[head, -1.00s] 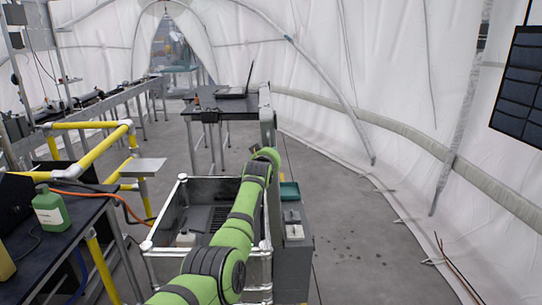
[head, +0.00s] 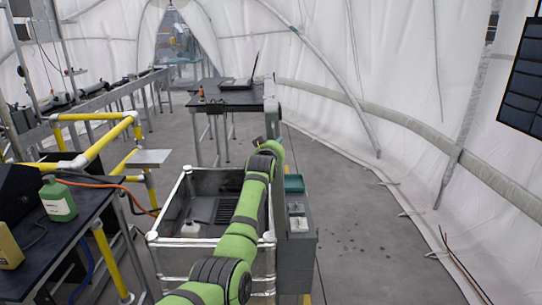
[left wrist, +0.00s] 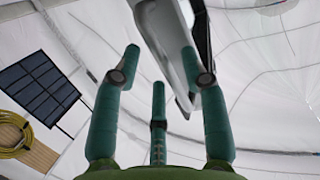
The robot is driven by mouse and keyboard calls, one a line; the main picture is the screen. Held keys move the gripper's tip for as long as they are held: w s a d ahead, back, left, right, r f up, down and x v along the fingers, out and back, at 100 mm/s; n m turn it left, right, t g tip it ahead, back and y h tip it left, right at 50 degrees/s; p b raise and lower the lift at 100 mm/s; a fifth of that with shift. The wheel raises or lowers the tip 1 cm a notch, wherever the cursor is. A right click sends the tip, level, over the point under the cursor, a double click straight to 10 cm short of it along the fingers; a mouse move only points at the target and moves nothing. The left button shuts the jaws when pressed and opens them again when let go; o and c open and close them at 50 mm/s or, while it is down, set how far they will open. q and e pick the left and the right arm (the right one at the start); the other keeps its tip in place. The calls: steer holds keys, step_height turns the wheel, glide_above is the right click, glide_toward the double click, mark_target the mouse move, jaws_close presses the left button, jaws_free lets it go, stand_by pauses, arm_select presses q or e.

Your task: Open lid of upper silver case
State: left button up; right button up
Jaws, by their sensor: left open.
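I cannot make out a silver case or its lid in either view. In the left wrist view, my left gripper (left wrist: 160,65) has its teal fingers spread apart, open and empty. A pale grey-white bar-like part with a dark edge (left wrist: 172,45) shows beyond the fingertips; I cannot tell what it is. In the head view, a green arm reaches up from the bottom over the right side of an open grey metal bin (head: 188,205); its gripper is hidden there. My right gripper is not in view.
A dark table (head: 232,102) with an open laptop (head: 243,82) stands beyond the bin. At left are yellow rails (head: 98,150) and a black table with a green bottle (head: 57,200). Grey floor (head: 370,240) lies free at right.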

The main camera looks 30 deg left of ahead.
arm_select(q)
steer(key=v, duration=1)
stand_by(0.4)
steer(key=s+d+f+m+g+h, duration=0.1)
steer(key=s+d+f+g, duration=0.15)
steer(key=f, duration=0.95)
steer(key=s+d+f+m+g+h, duration=0.1)
steer(key=s+d+f+m, duration=0.15)
steer(key=f, duration=1.05)
steer(key=s+d+f+m+g+h, duration=0.1)
steer(key=s+d+f, duration=0.15)
steer(key=f, duration=0.95)
steer(key=s+d+f+m+g+h+b, duration=0.1)
steer(key=s+d+f+g, duration=0.15)
steer(key=s+f, duration=0.65)
steer(key=s+d+f+g, duration=0.1)
steer(key=s+d+f, duration=0.2)
steer(key=s+f, duration=0.55)
steer(key=s+d+f+g, duration=0.1)
steer(key=s+f, duration=0.5)
steer(key=s, duration=0.6)
steer(key=s+d+f+m+g+h, duration=0.1)
steer(key=s+f+g, duration=0.2)
steer(key=s, duration=0.9)
steer(key=s+d+f+g+b, duration=0.1)
steer(key=s+f, duration=0.7)
steer(key=s, duration=0.4)
steer(key=shift+s+f+m+g, duration=0.3)
steer(key=shift+s+m+g, duration=0.05)
steer(key=shift+g, duration=0.05)
